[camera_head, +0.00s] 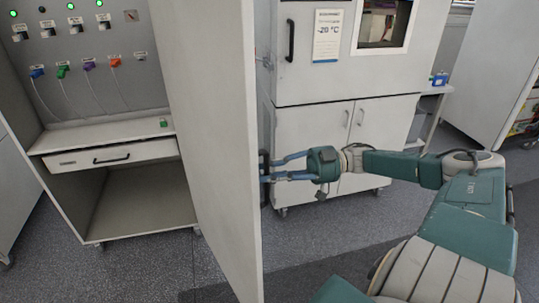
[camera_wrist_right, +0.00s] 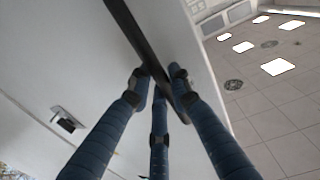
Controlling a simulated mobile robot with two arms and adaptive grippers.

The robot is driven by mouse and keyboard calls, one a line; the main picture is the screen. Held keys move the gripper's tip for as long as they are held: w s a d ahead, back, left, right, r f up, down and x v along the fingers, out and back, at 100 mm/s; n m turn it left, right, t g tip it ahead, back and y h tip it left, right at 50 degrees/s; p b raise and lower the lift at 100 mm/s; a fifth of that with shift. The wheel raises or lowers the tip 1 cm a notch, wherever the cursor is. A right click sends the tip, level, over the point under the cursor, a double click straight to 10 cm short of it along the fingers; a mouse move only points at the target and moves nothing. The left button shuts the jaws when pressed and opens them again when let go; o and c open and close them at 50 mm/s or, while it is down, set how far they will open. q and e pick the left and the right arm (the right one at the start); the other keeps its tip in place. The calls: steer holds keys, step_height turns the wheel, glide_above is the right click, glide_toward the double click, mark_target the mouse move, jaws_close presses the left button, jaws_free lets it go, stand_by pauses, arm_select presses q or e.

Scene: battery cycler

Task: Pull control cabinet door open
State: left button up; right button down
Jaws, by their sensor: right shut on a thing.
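The control cabinet door (camera_head: 215,140) stands swung wide open, a tall grey panel seen at a steep angle in the head view. It also fills much of the right wrist view (camera_wrist_right: 70,60). The cabinet (camera_head: 95,75) is at the left with its inside exposed. My right gripper (camera_head: 266,170) is at the door's right side. Its blue fingers are closed around the dark bar handle (camera_head: 262,163). In the right wrist view the fingers (camera_wrist_right: 160,85) press on both sides of the black handle (camera_wrist_right: 127,28). My left gripper is not in view.
Inside the cabinet are a panel with green lights and coloured plugs, a shelf, and a drawer (camera_head: 112,158) with a black handle. A grey -20 °C chamber (camera_head: 345,125) stands behind my right arm. Grey floor (camera_head: 310,245) is clear right of the door.

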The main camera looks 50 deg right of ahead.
steer(key=shift+d, duration=0.3)
steer(key=shift+a, duration=0.15)
steer(key=c, duration=1.7)
jaws_free()
steer(key=shift+w, duration=0.1)
steer(key=shift+o, duration=0.2)
steer(key=v, duration=1.2)
steer(key=shift+f, duration=0.1)
